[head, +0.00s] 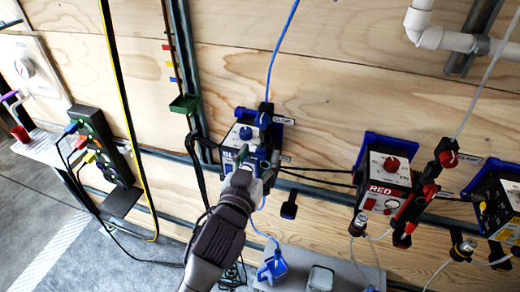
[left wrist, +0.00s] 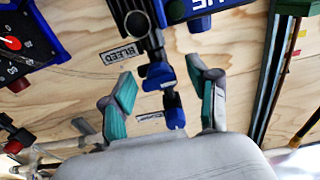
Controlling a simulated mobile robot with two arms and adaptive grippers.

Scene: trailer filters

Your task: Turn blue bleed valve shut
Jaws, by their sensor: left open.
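The blue filter unit (head: 238,142) is on the wooden wall in the head view, with a blue knob and blue side plates. My left gripper (head: 252,162) is in front of its lower right part and hides some of it. In the left wrist view my left gripper (left wrist: 166,92) is open, with a teal-padded finger on each side. I see gaps between the handle and both pads. A BLEED label (left wrist: 120,52) is beside the fitting.
The red unit (head: 382,178) and a yellow unit (head: 500,205) are on the wall to the right. A black power strip (head: 105,145) with coloured plugs is at left. Dark hoses and cables run near my gripper.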

